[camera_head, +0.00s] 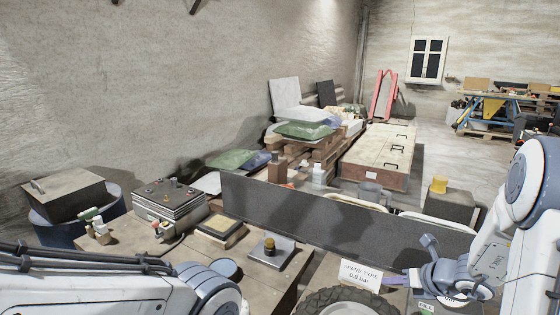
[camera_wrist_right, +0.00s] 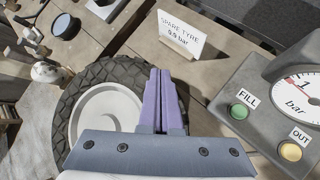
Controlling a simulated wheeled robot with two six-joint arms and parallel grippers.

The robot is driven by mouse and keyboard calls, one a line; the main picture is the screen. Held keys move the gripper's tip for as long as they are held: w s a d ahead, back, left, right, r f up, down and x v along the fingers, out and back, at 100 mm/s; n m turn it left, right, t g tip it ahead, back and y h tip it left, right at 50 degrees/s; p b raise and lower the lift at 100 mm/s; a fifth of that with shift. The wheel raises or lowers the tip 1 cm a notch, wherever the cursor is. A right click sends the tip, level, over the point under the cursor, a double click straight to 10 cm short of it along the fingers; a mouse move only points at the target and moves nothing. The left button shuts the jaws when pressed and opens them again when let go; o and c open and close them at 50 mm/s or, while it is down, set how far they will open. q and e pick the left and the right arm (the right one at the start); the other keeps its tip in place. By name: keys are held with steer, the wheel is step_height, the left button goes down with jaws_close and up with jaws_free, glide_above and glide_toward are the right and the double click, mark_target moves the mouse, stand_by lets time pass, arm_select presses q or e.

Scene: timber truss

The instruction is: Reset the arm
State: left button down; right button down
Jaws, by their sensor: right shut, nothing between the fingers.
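My right arm comes in from the right in the head view, and its gripper (camera_head: 397,281) has purple fingers pointing left, beside the sign. In the right wrist view the purple fingers (camera_wrist_right: 161,98) lie together, shut with nothing between them, above the edge of the tyre. The black tyre (camera_wrist_right: 88,82) with a pale wheel lies on the wooden bench; it also shows at the bottom of the head view (camera_head: 318,302). My left arm crosses the lower left of the head view; its gripper is not visible there.
Right of the fingers stands a grey gauge box (camera_wrist_right: 262,88) with a green FILL button (camera_wrist_right: 240,111) and a yellow OUT button (camera_wrist_right: 291,152). A dark upright panel (camera_head: 330,215) runs behind the bench.

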steer(key=s+a+r+n+g+y, duration=0.1)
steer(key=s+a+r+n+g, duration=0.1)
steer(key=s+a+n, duration=0.4)
steer(key=s+a+r+n+g+y, duration=0.1)
steer(key=a+r+n+g, duration=0.1)
steer(key=a+n, duration=0.65)
steer(key=s+a+r+n+g+y, duration=0.15)
steer(key=s+a+n, duration=0.3)
steer(key=a, duration=0.45)
steer(key=s+a+r+n+g+h, duration=0.1)
steer(key=s+n+h, duration=0.2)
steer(key=s+n, duration=0.5)
steer(key=s+a+r+n+g+h, duration=0.1)
steer(key=s+n+h, duration=0.2)
steer(key=s+n, duration=0.6)
steer(key=n, duration=0.7)
steer(key=shift+r+n+g, duration=0.15)
steer(key=shift+n+g, duration=0.15)
steer(key=shift+g, duration=0.05)
